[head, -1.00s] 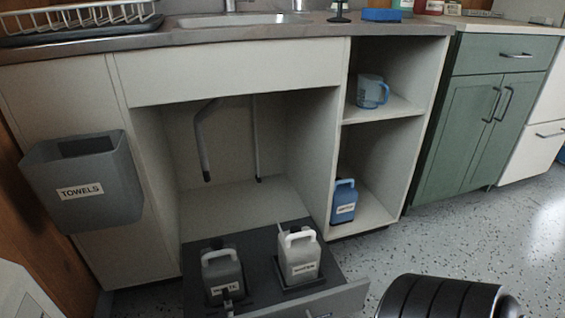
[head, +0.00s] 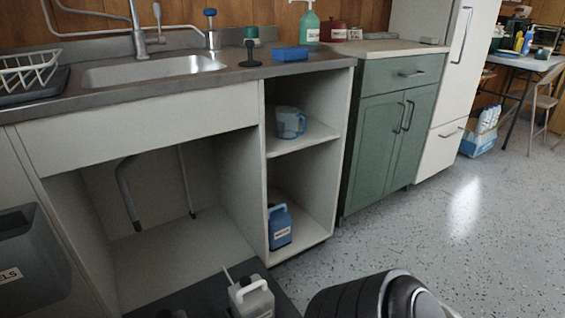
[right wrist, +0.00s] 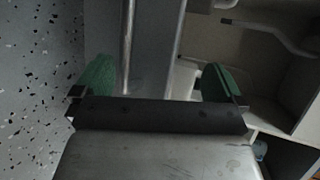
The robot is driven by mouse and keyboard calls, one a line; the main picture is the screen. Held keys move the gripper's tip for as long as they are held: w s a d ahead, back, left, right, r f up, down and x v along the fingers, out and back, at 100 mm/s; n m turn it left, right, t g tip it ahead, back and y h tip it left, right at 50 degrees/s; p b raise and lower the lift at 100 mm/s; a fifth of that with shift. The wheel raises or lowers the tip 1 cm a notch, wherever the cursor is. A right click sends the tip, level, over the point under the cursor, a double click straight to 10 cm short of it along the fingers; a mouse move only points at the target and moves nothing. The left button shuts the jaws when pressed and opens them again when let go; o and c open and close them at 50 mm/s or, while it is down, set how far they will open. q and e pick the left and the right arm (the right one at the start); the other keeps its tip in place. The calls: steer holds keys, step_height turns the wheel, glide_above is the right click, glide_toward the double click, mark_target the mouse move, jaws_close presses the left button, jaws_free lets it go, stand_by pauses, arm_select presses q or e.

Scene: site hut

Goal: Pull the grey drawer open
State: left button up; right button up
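The grey drawer (head: 205,295) is at the bottom of the head view, under the sink, with its front cut off by the picture edge. A white jug (head: 252,302) stands in it, and part of a second, grey jug shows at the bottom edge. In the right wrist view my right gripper (right wrist: 158,80) has its green fingertips wide apart. A grey, light-edged panel (right wrist: 152,50), seemingly the drawer front, lies between them, with no clear contact. My left gripper is in neither view.
A grey towel bin (head: 30,262) hangs at the left. A blue jug (head: 279,226) and a clear blue-handled pitcher (head: 289,122) stand in the open shelves. A green cabinet (head: 385,140) is to the right. The speckled floor (head: 440,240) before it is clear.

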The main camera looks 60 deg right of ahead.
steer(key=d+r, duration=0.1)
steer(key=r, duration=0.1)
steer(key=s+d+r+t+h, duration=0.1)
steer(key=r, duration=0.1)
steer(key=r+t, duration=0.1)
steer(key=r, duration=0.1)
steer(key=shift+s+d+r+m+h+p, duration=0.25)
steer(key=shift+s+d+m+h+p, duration=0.05)
steer(key=shift+s+d+h, duration=0.1)
steer(key=c, duration=0.8)
steer(key=shift+o, duration=0.2)
steer(key=shift+s+d+f, duration=0.1)
steer(key=shift+s+f, duration=0.05)
steer(key=shift+s, duration=0.1)
steer(key=shift+w+f, duration=0.1)
